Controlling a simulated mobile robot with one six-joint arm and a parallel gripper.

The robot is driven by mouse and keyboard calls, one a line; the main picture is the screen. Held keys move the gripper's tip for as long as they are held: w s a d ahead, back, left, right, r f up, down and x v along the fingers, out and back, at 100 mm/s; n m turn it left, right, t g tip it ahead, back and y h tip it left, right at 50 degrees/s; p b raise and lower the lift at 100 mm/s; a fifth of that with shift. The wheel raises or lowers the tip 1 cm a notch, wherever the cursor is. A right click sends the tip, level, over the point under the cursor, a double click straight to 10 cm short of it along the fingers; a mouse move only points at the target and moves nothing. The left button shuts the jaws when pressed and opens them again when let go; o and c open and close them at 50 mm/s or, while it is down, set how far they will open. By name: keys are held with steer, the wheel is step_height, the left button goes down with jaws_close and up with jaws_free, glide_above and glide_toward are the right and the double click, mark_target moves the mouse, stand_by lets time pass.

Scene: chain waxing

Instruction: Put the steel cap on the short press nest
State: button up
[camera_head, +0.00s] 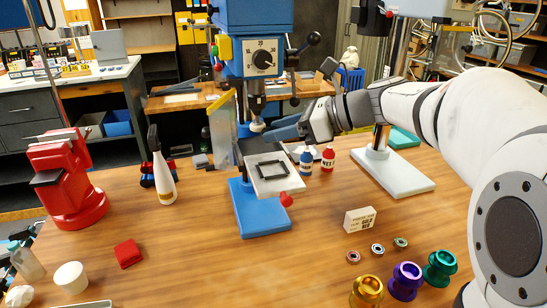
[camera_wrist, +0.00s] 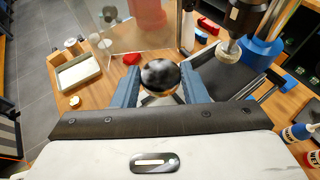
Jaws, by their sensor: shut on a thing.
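My gripper (camera_wrist: 161,84) has its two blue fingers closed around a shiny, dark, rounded cap, the steel cap (camera_wrist: 160,72). The cap mirrors its surroundings and sits between the fingertips. In the head view my gripper (camera_head: 272,134) is beside the blue press (camera_head: 255,30), close to its white-tipped ram, above and behind the grey press plate (camera_head: 276,186). I cannot make out the cap there. A black square frame (camera_head: 271,168) lies on that plate. I cannot tell for sure which part is the short press nest.
A clear shield (camera_head: 222,130) stands left of the ram. A red vise (camera_head: 66,180), a white bottle (camera_head: 162,178), a small box (camera_head: 360,219) and coloured hubs (camera_head: 406,281) stand on the wooden bench. The bench front centre is clear. A white-based stand (camera_head: 392,174) is at right.

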mark_target(280, 171)
steer(key=shift+a+f, duration=0.1)
steer(key=shift+f, duration=3)
steer(key=shift+s+f, duration=0.1)
steer(key=shift+f+b, duration=0.35)
steer(key=shift+f, duration=0.15)
steer(key=o, duration=1.1)
